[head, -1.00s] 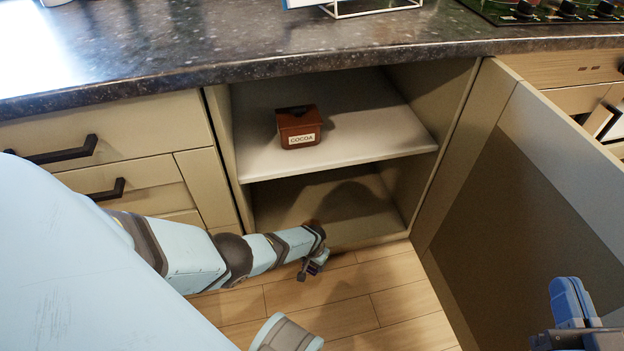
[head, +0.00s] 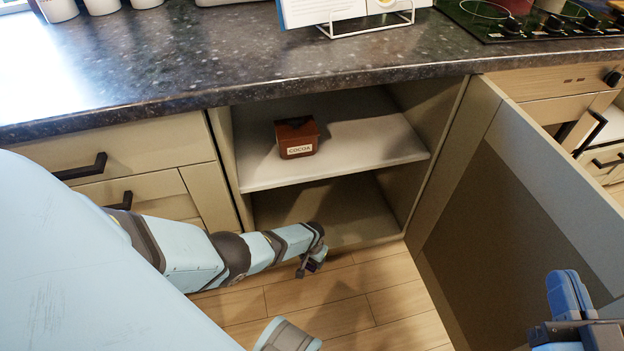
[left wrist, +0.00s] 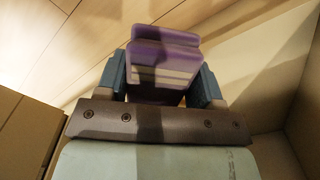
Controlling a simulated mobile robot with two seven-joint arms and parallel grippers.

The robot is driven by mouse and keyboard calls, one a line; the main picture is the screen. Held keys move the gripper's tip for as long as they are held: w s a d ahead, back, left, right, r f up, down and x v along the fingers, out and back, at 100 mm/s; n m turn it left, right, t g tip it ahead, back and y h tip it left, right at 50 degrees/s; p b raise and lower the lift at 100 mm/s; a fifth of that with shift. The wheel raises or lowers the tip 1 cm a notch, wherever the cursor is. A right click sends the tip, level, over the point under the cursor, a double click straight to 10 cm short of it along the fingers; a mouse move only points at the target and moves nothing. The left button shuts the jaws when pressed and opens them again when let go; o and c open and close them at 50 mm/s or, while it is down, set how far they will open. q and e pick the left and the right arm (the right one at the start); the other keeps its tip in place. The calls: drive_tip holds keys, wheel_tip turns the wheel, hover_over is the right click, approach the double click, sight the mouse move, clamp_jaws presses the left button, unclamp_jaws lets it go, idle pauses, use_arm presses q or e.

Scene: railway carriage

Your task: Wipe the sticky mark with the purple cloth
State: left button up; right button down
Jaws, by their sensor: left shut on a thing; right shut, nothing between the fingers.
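My left gripper (head: 310,266) is low at the front edge of the open cabinet's lower compartment (head: 362,205). In the left wrist view its fingers are shut on the purple cloth (left wrist: 165,62), which looks like a folded block with lighter bands across it. The cloth is hard to make out in the head view. My right gripper (head: 568,295) is shut and empty at the lower right, in front of the open door. I cannot make out the sticky mark; my left wrist hides part of the compartment floor.
A brown cocoa box (head: 297,138) stands on the white middle shelf (head: 385,150). The cabinet door (head: 500,205) is open on the right. The dark countertop (head: 250,55) overhangs the cabinet. Wooden floor (head: 345,300) lies below, and drawers with dark handles (head: 82,168) are on the left.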

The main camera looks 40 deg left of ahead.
use_arm(q)
drive_tip(key=shift+r, duration=0.4)
wheel_tip(320, 180, up, 3)
drive_tip(key=p, duration=0.3)
drive_tip(key=shift+f, duration=0.1)
